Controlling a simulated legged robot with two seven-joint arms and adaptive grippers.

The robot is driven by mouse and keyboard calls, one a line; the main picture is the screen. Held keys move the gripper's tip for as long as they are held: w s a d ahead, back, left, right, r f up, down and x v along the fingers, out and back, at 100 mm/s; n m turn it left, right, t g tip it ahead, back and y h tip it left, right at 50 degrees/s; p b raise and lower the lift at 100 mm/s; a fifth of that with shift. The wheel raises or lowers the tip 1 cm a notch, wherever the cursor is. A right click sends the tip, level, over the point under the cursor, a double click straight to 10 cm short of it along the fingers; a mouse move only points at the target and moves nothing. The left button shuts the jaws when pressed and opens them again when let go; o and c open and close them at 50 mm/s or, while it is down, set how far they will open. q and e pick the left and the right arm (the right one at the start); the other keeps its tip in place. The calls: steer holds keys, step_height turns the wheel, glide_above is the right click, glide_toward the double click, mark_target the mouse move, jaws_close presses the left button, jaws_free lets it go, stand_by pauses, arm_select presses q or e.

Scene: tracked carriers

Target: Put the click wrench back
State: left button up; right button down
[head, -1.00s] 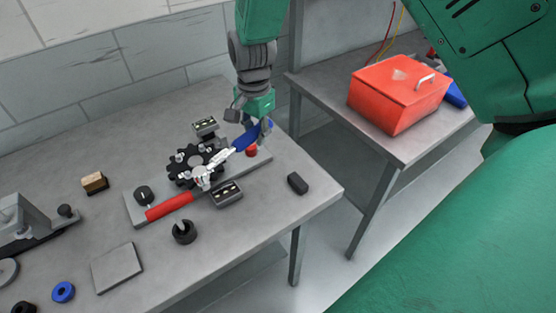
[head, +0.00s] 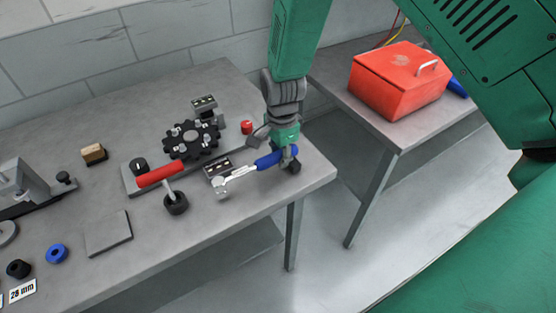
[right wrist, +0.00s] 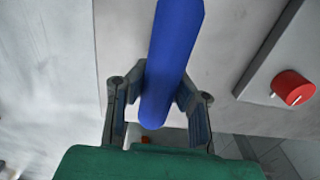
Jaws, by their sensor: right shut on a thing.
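The click wrench has a blue handle (head: 268,160) and a silver ratchet head (head: 222,186). My right gripper (head: 287,156) is shut on the blue handle near its right end. The wrench points left over the front right of the table, its head close to a small dark block; I cannot tell its height above the table. In the right wrist view the blue handle (right wrist: 172,60) runs between the two fingers of my right gripper (right wrist: 160,98), and the silver head is out of sight. My left gripper is not in view.
A flat grey square (head: 107,233) lies front left. A red toolbox (head: 398,82) stands on another table.

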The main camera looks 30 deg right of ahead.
steer(key=shift+w+d+f, duration=0.1)
steer(key=shift+w+f, duration=0.05)
steer(key=shift+f, duration=0.7)
steer(key=shift+a, duration=0.45)
steer(key=c, duration=1.5)
jaws_free()
steer(key=shift+o, duration=0.2)
steer(key=shift+a+r, duration=0.1)
steer(key=shift+a, duration=0.05)
steer(key=shift+d, duration=0.3)
steer(key=shift+d+r, duration=0.15)
steer(key=shift+r, duration=0.15)
steer(key=r, duration=1)
steer(key=shift+a+r, duration=0.3)
steer(key=shift+r, duration=0.35)
steer(key=shift+d+r, duration=0.1)
steer(key=shift+d, duration=0.1)
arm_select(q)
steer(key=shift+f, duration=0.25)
arm_select(e)
steer(key=shift+d, duration=0.1)
steer(key=shift+d, duration=0.1)
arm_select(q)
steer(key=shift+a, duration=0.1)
arm_select(e)
steer(key=shift+a, duration=0.2)
